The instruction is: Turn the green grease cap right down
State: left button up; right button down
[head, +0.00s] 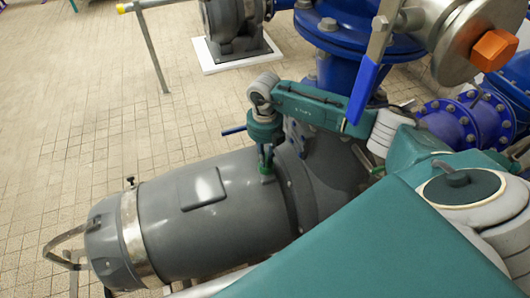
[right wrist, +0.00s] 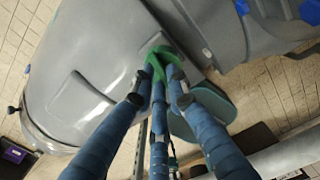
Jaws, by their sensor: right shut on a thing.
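The green grease cap (right wrist: 158,62) sits on top of the grey motor housing (right wrist: 105,70) in the right wrist view. In the head view a small green part of it (head: 267,170) shows under my right gripper (head: 266,155), on the grey motor (head: 215,205). My right gripper points down, and its blue fingers close around the cap, as the right wrist view also shows (right wrist: 159,80). The fingers cover much of the cap, so its thread and its gap to the housing are hidden. My left gripper is not in view.
A blue-handled lever (head: 364,92) hangs near my right forearm. Blue flanged pipes (head: 455,122) stand to the right. A steel clamp band (head: 134,235) circles the motor. Another grey pump (head: 236,25) is at the back. The tiled floor (head: 75,100) at left is mostly clear.

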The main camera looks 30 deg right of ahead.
jog(key=shift+w+r+m, duration=0.1)
jog(key=shift+w+m, duration=0.05)
jog(key=shift+m, duration=0.45)
jog(key=c, duration=1.7)
grip_release()
notch_tip(320, 180, up, 12)
